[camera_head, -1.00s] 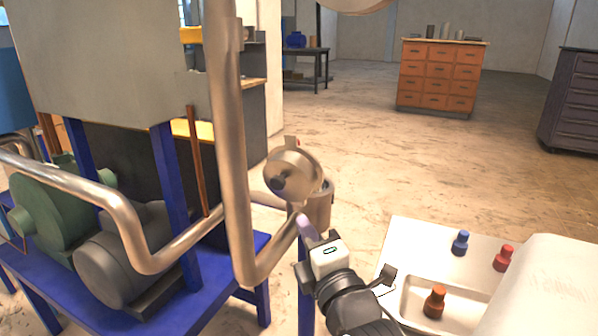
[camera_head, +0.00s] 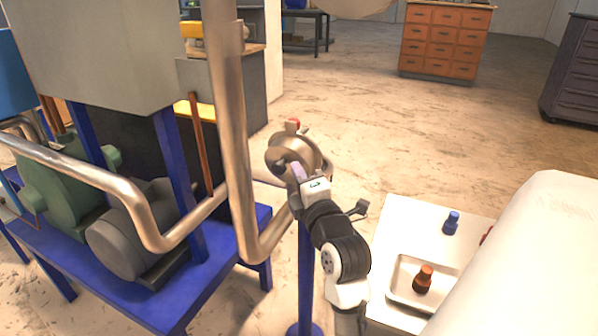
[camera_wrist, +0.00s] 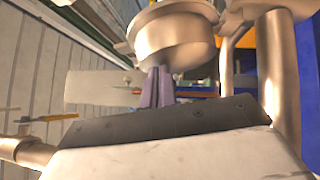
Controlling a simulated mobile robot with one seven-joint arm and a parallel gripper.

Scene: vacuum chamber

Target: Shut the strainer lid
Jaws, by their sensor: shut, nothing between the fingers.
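The strainer body is mostly hidden behind the lid and my gripper. My gripper (camera_head: 297,171) is shut and empty, with its purple fingers at the lid's lower edge. In the wrist view the shut fingers (camera_wrist: 158,77) point up at a rounded metal part (camera_wrist: 172,42), overlapping its lower edge; I cannot tell whether they touch.
A tall bent metal pipe (camera_head: 232,130) rises just left of the lid. A blue frame (camera_head: 200,290) carries a green and grey pump at the left. A white table (camera_head: 392,230) with a tray and small bottles stands right of my arm. Open floor lies behind.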

